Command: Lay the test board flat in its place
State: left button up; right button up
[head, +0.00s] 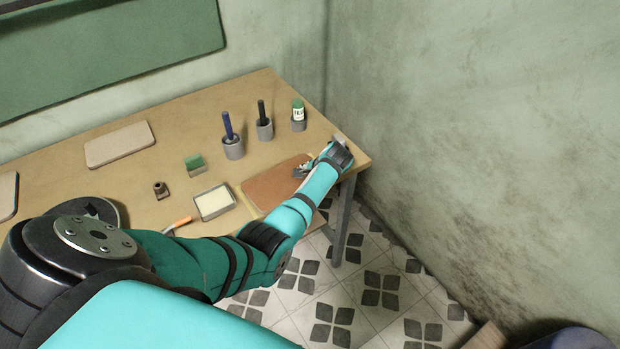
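A reddish-brown board (272,184) with rounded corners lies at the right end of the table, near its front edge. It looks flat, and yellowish strips show at its left side and far corner. I cannot tell whether this is the test board. My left gripper (301,171) is at the right part of this board, over or touching it. Its fingers are small and partly hidden, so I cannot tell whether they hold anything. My forearm covers the board's right end. My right gripper is not in view.
A beige board (120,144) lies farther left. A wall rises close on the right.

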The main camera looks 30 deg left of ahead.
pick_arm(q)
jog(key=shift+s+d+r+p, duration=0.1)
jog(key=shift+d+r+p, duration=0.15)
jog(key=shift+p, duration=0.3)
dwell(0.6)
jog(key=p+v, duration=0.3)
jog(key=shift+a+r, duration=0.1)
jog(key=shift+p+v, duration=1.2)
jog(key=shift+p, duration=0.05)
jog(key=o, duration=0.5)
jog(key=shift+o, duration=0.3)
jog(key=v, duration=1.2)
